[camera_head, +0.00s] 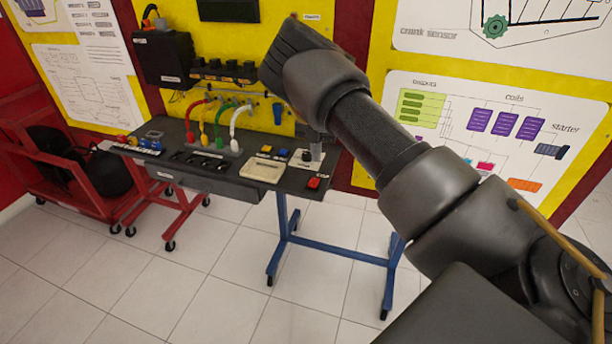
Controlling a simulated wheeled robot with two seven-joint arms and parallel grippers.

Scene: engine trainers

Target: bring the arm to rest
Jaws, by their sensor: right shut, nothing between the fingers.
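My right arm (375,137) comes in from the lower right and reaches up and across the view toward the trainer board. My right gripper (316,148) shows only in part below the wrist, over the right end of the dark bench top (210,165). It is shut and empty, close above a small white panel with a dark knob (307,158). I cannot tell whether it touches the panel. The upper part of the gripper is hidden behind my arm. My left gripper is not in view.
The bench carries red, yellow, green and white cables (236,122), a beige box (262,169) and a red switch (314,183). It stands on a blue and red wheeled frame (330,250). A red cart (75,185) is at left. Tiled floor (210,290) is clear in front.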

